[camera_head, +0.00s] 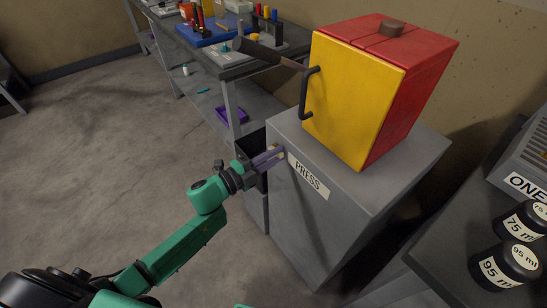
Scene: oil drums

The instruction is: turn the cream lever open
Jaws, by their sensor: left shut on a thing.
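The cream lever (273,149) shows as a small pale piece on the left side of the grey cabinet labelled PRESS. It is mostly hidden by my left gripper (272,156). My left arm comes in from the lower left, and its gripper is shut on the lever beside the cabinet. The exact angle of the lever cannot be told. My right gripper is not in view.
A red and yellow box (360,90) with a black handle (308,95) stands on the grey cabinet (330,225). A dark open bin (256,142) is close by my gripper. A workbench with tools (225,58) stands behind. Black 75 ml and 95 ml containers (505,268) stand at right.

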